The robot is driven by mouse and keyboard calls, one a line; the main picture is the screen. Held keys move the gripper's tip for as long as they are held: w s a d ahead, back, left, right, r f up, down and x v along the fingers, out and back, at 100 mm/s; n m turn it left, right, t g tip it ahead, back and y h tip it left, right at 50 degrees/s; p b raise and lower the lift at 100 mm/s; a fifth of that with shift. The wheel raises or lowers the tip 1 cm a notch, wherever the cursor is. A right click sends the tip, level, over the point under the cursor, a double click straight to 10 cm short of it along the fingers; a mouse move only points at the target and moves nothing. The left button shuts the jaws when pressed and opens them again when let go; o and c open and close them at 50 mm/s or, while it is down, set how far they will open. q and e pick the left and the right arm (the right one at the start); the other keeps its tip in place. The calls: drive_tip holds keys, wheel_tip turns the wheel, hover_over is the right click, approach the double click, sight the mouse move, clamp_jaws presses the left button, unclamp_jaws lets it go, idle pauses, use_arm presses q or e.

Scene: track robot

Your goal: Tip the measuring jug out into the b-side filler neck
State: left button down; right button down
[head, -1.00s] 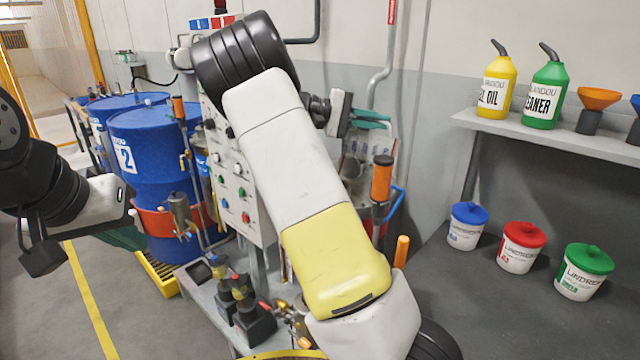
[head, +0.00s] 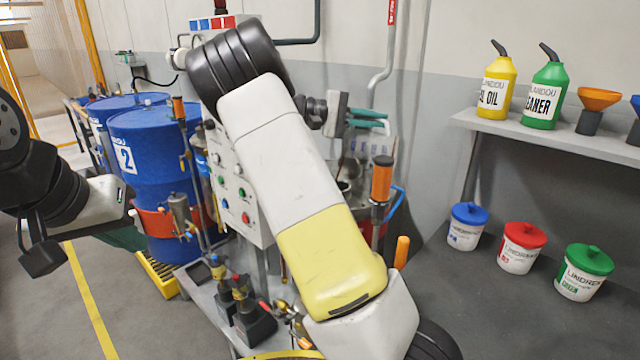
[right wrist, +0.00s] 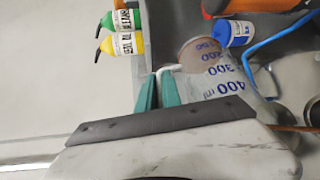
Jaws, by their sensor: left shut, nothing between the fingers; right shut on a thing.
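The measuring jug (right wrist: 225,85) is clear with blue volume marks, large in the right wrist view. In the head view only a small part with blue marks (head: 360,146) shows behind my forearm. My right gripper (head: 368,118) is shut on its pale handle with teal fingers, which also show in the right wrist view (right wrist: 160,92). The jug looks tilted; its contents are unclear. I cannot make out the b-side filler neck for sure; my right arm covers much of that area. My left gripper (head: 42,258) is shut and empty at the far left.
An orange-handled part (head: 382,180) and a blue pipe (head: 394,205) stand close to the jug. A control panel (head: 240,190) and blue drums (head: 145,150) are to the left. Lidded tubs (head: 522,247) stand on the right bench, and bottles (head: 495,88) on the shelf.

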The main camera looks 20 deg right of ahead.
drive_tip(key=shift+w+a+r+n+h, duration=0.3)
drive_tip(key=shift+w+a+r+h, duration=0.15)
drive_tip(key=shift+a+h, duration=0.2)
idle(0.5)
drive_tip(key=s+d+f+y, duration=0.1)
drive_tip(key=s+d+f+m+y, duration=0.1)
drive_tip(key=d, duration=0.1)
drive_tip(key=s+d+f+t+y, duration=0.1)
drive_tip(key=y, duration=0.1)
drive_tip(key=shift+s+d+f, duration=0.1)
drive_tip(key=shift+s+d, duration=0.15)
drive_tip(key=shift+d, duration=0.15)
drive_tip(key=s+d+f+m+t+y, duration=0.3)
drive_tip(key=s+d+f+t+y, duration=0.2)
drive_tip(key=f+y, duration=0.6)
drive_tip(key=shift+d+f+m+t, duration=0.3)
drive_tip(key=shift+d+f+t, duration=0.3)
drive_tip(key=shift+d+t, duration=0.5)
drive_tip(key=shift+y, duration=0.25)
drive_tip(key=shift+s, duration=0.1)
